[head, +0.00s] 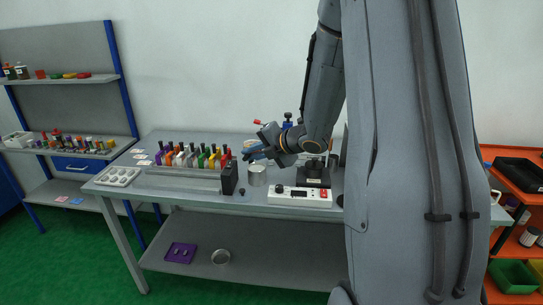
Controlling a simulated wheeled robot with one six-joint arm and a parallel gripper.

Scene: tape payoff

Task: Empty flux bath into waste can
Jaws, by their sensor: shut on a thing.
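My gripper (254,152) reaches in from the right over the workbench, just above a grey metal can (257,176). The can stands upright on the bench, with its upper edge close under the gripper. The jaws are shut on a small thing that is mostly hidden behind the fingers. I cannot tell whether it is the flux bath. A pale tan round shape shows just behind the fingers, too small to identify. The can may be the waste can, but no label is readable. The inside of the can is not visible.
On the bench (160,189), a rack of coloured bottles (190,157) and a dark upright block (229,178) stand left of the can. A white control box (299,196) is at its right. A white palette (119,176) lies far left.

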